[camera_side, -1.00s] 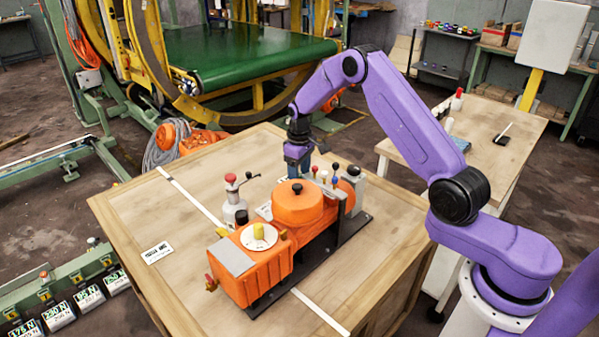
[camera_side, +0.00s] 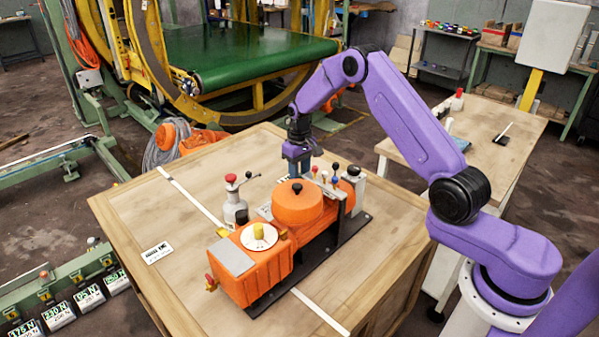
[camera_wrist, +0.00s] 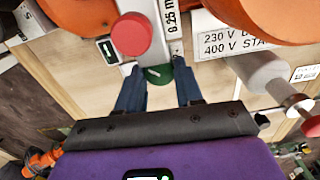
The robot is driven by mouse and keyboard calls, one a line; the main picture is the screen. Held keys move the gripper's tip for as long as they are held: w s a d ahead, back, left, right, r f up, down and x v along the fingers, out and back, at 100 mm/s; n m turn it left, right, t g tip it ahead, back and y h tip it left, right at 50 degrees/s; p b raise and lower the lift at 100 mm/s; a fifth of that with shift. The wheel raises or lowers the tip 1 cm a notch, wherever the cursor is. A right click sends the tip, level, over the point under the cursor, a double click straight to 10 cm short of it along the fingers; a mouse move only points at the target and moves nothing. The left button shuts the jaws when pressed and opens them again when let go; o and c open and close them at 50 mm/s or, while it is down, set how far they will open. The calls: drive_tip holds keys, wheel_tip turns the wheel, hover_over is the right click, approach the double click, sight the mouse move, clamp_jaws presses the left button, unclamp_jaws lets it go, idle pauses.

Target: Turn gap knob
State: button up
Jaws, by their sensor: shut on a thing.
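My gripper (camera_wrist: 158,75) is shut on a small green knob (camera_wrist: 157,74) with a pale mark on its face, one dark blue finger on each side. The knob sits at the end of a grey part with a label (camera_wrist: 170,18) whose text is partly cut off and seems to read 0.25 mm. A red round knob (camera_wrist: 131,34) lies just beyond the fingertips. In the side view my gripper (camera_side: 297,168) points down behind the orange machine's round housing (camera_side: 297,206), and the green knob is hidden there.
The orange machine stands on a dark base on a wooden crate top (camera_side: 140,215). A grey unit with a red-topped knob (camera_side: 235,205) stands left of my gripper. Short levers (camera_side: 323,176) rise close on its right. The crate's left side is mostly clear.

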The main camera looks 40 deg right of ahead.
sight(300, 175)
drive_tip(key=shift+m, duration=1.3)
drive_tip(key=o, duration=1)
drive_tip(key=shift+o, duration=0.2)
drive_tip(key=shift+r, duration=0.15)
wheel_tip(300, 175, up, 17)
drive_tip(key=shift+r, duration=0.15)
